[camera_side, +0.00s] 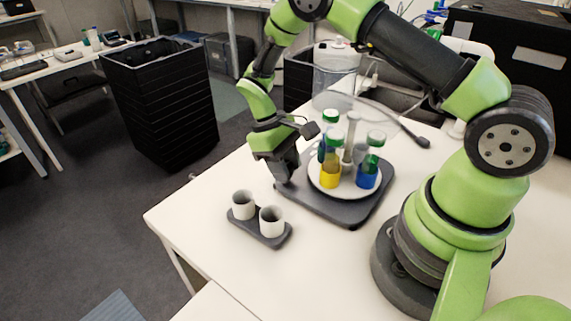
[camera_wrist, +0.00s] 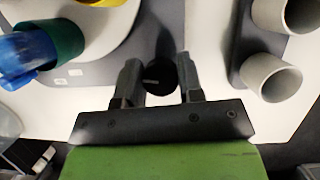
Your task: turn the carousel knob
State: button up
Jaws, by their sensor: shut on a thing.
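The carousel is a white round plate (camera_side: 347,194) on a dark grey base (camera_side: 348,215). It carries green-capped tubes: a yellow one (camera_side: 330,175), a blue one (camera_side: 368,174) and another behind. A pale post (camera_side: 350,138) stands among them. My gripper (camera_side: 285,181) points down at the base's left corner. In the wrist view, the dark round knob (camera_wrist: 158,77) with a pale mark sits between the two fingers of my gripper (camera_wrist: 160,74), which is shut on it. The knob is hidden by my gripper in the side view.
Two white cups (camera_side: 243,205) (camera_side: 271,222) stand in a dark holder (camera_side: 258,232), left of and in front of the base. A clear container (camera_side: 335,72) is behind the carousel. A black bin (camera_side: 162,100) stands on the floor. The white table (camera_side: 190,225) is bare at front left.

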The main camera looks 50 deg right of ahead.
jog(key=shift+n, duration=0.3)
jog(key=o, duration=0.9)
jog(key=v, duration=1)
jog(key=shift+s+a, duration=0.1)
